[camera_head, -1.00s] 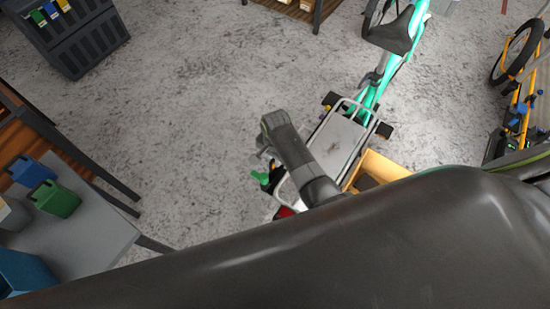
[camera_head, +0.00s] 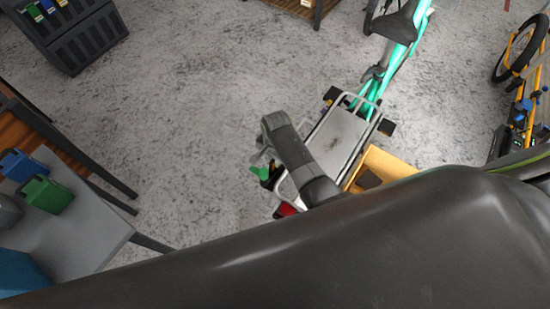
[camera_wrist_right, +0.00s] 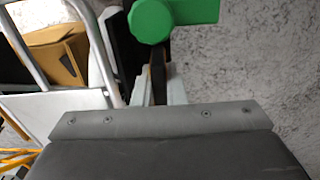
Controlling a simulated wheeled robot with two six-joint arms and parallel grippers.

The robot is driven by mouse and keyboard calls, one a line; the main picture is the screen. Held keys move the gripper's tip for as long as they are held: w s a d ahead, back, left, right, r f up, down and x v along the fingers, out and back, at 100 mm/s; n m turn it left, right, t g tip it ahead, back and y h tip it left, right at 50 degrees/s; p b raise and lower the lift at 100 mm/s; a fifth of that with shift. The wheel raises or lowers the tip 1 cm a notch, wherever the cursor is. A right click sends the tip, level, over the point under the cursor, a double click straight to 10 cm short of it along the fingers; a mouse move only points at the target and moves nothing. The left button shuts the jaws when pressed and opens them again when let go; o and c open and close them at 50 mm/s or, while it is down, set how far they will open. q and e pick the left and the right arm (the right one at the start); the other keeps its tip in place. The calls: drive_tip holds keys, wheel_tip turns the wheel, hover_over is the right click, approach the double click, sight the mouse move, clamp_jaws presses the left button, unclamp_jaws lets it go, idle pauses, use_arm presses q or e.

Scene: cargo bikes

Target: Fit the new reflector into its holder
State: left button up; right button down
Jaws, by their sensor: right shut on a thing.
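My right gripper (camera_head: 264,158) is at the rear end of the teal cargo bike's rack (camera_head: 338,138), partly hidden by its own wrist. In the right wrist view its fingers (camera_wrist_right: 157,88) are shut on the dark stem of a green-handled part (camera_wrist_right: 175,14). This green part also shows in the head view (camera_head: 261,173), beside a black piece at the rack's end. A red part (camera_head: 286,209), perhaps a reflector, sits low at the rack's end, partly covered by my arm. I cannot make out the reflector's holder clearly. My left gripper is out of view.
An open yellow-brown box (camera_head: 385,166) stands right of the rack. A grey table (camera_head: 85,232) with blue and green bins (camera_head: 47,194) is at the left. A dark cabinet (camera_head: 75,40) is at the upper left. Floor between is clear. An orange bike (camera_head: 520,85) stands far right.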

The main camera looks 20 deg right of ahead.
drive_tip(key=shift+s+a+f+p, duration=0.15)
drive_tip(key=shift+s+p, duration=0.05)
drive_tip(key=shift+p, duration=0.15)
idle(0.7)
drive_tip(key=shift+f+b, duration=0.55)
drive_tip(key=shift+f, duration=0.4)
idle(0.4)
drive_tip(key=shift+r, duration=0.15)
drive_tip(key=shift+r+p, duration=0.85)
drive_tip(key=shift+p, duration=0.3)
drive_tip(key=shift+f+b, duration=0.65)
drive_tip(key=shift+f, duration=0.3)
drive_tip(key=shift+r, duration=0.2)
drive_tip(key=shift+r+p, duration=0.75)
drive_tip(key=shift+p, duration=0.4)
